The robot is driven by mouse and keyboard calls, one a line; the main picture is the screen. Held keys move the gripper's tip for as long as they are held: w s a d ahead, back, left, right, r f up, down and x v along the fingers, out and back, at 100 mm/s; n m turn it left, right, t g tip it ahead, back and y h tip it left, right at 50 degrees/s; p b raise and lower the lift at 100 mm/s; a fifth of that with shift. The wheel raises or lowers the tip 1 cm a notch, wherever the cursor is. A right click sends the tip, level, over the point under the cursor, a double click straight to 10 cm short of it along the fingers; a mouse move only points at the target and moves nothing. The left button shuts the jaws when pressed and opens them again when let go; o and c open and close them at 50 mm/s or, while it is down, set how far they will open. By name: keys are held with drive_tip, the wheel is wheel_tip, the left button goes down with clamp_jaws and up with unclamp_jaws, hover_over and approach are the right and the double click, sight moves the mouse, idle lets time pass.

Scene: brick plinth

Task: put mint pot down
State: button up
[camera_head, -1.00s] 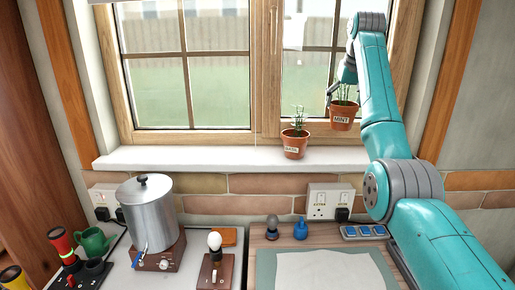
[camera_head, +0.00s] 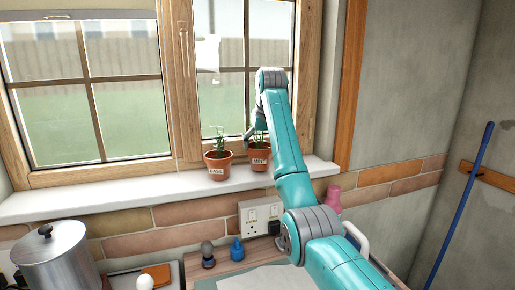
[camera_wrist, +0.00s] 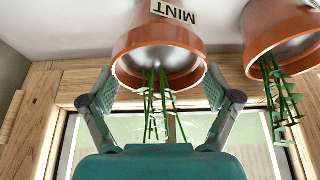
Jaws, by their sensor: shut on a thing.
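The mint pot (camera_head: 259,161), terracotta with a MINT label and green stems, is upright at the white window sill (camera_head: 110,197), right of the basil pot (camera_head: 217,166). My gripper (camera_head: 250,134) is at its rim, partly hidden by my arm in the head view. In the wrist view, which is upside down, the fingers of my gripper (camera_wrist: 158,90) are on either side of the rim of the mint pot (camera_wrist: 140,40), shut on it. The pot's base is out of that view, so contact with the sill is hard to confirm.
The basil pot (camera_wrist: 280,40) stands close beside the mint pot. The window (camera_head: 90,85) is behind. The sill is clear to the left.

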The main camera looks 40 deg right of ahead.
drive_tip(key=shift+f, duration=0.55)
drive_tip(key=shift+f, duration=0.1)
drive_tip(key=o, duration=1.2)
drive_tip(key=shift+o, duration=0.2)
